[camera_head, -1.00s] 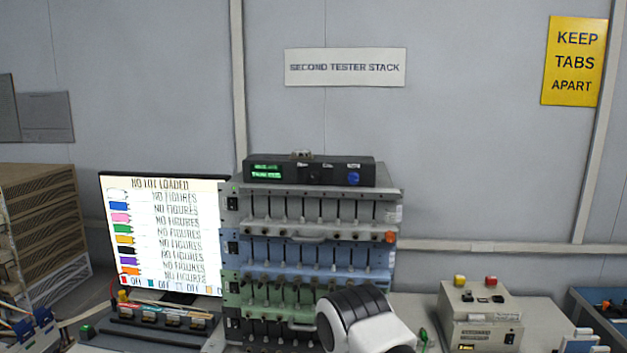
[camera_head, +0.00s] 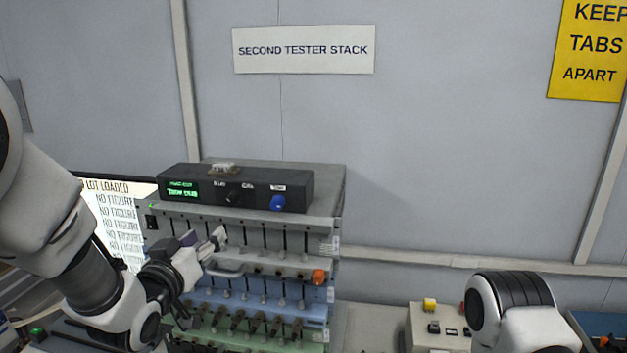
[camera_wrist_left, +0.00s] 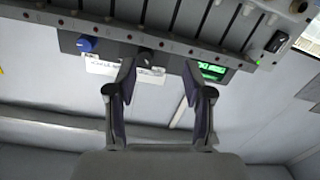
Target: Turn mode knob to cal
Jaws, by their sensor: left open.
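A black box (camera_head: 312,190) sits on top of the tester stack. It has a green display (camera_head: 182,189), a small dark knob (camera_head: 232,197) between two white labels, and a blue knob (camera_head: 277,203) under another label. The label words are too small to read surely. My left gripper (camera_head: 206,242) is open and empty, below and in front of the box. In the left wrist view, upside down, the open fingers (camera_wrist_left: 158,75) reach toward the dark knob (camera_wrist_left: 147,57), with the blue knob (camera_wrist_left: 87,45) and the display (camera_wrist_left: 213,71) to either side. My right gripper is out of view.
The tester stack's shelves (camera_head: 255,308) hold rows of slots and clips just below the left gripper. An orange knob (camera_head: 319,277) sticks out at their right. A lit monitor (camera_head: 118,225) stands behind my left arm. A control box (camera_head: 431,325) stands at lower right.

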